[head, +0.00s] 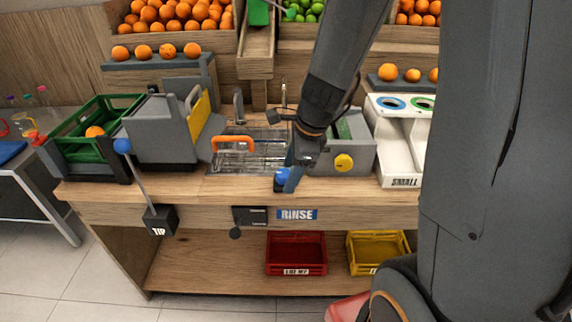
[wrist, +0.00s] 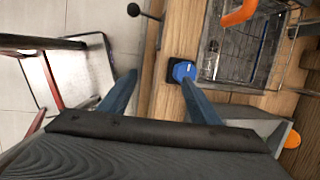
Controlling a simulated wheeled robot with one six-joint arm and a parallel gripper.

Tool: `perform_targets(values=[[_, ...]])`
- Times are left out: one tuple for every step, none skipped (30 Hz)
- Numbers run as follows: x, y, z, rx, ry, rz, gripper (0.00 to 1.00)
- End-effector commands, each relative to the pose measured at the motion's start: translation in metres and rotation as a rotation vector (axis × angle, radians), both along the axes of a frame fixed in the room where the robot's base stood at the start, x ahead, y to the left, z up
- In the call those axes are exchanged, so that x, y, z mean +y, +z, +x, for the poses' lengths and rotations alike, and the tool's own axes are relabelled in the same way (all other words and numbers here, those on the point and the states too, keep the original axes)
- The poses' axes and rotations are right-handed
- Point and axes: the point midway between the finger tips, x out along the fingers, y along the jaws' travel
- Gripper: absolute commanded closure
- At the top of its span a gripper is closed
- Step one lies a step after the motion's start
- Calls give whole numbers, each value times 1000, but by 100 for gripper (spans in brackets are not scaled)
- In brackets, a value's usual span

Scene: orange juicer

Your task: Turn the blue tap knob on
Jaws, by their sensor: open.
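The blue tap knob (wrist: 183,70) sits on a dark base at the counter's front edge, beside the sink (wrist: 240,45). In the head view the knob (head: 282,175) shows at the tip of my gripper (head: 290,180), partly covered by it. In the wrist view my gripper (wrist: 159,76) is open, with its two blue fingers wide apart. The right fingertip overlaps the near side of the knob; I cannot tell whether they touch. The left finger is over the floor side, away from the knob. The gap between the fingers is empty.
A wire basket with an orange handle (head: 232,143) sits in the sink. A blue-ended lever (head: 122,146) stands at the left. A grey box with a yellow knob (head: 344,162) is just right of my gripper. Red (head: 297,253) and yellow (head: 376,248) crates lie on the shelf below.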

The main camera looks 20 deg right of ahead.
Motion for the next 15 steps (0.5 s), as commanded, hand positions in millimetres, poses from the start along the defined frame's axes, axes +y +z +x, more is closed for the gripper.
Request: perform_targets(values=[[-4,5,8,12,-156,45,43],[-7,7,14,18,-250,72,43],[-10,8,20,26,-363,106,43],[-12,9,24,30,-439,131,43],[-14,10,28,35,-507,151,43],[-16,10,32,41,-586,176,43],[-18,10,34,45,-636,192,43],[-20,11,37,48,-677,205,43],[-21,11,39,51,-720,219,43],[-22,11,41,52,-743,226,43],[-22,10,42,54,-763,234,43],[-22,7,44,56,-778,239,43],[-22,5,45,57,-784,240,43],[-22,1,46,57,-789,242,43],[-21,-4,47,58,-788,241,43]])
